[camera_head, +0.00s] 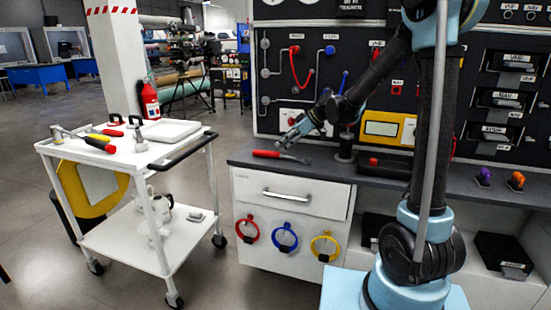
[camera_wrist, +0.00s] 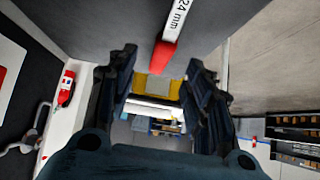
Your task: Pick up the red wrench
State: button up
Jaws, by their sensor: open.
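The red wrench (camera_head: 275,154) lies flat on the dark grey counter (camera_head: 320,172), near its left end. In the wrist view its red part (camera_wrist: 164,57) and a white "24 mm" label (camera_wrist: 177,20) show at the top centre. My gripper (camera_head: 281,144) is just above the wrench in the head view, pointing down and left. In the wrist view my gripper (camera_wrist: 160,62) is open, with the red end in the gap seen between its fingertips. Nothing is held. Contact with the wrench cannot be told.
A white cart (camera_head: 118,160) at left carries hand tools and a white tray (camera_head: 171,131). A dark panel (camera_head: 350,85) with hoses and switches rises behind the counter. Purple and orange knobs (camera_head: 516,181) stand at right.

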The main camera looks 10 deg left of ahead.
aim_at(275, 152)
jog(key=shift+x, duration=2.85)
jog(key=shift+s+d+f, duration=0.15)
jog(key=shift+c, duration=0.6)
grip_shut()
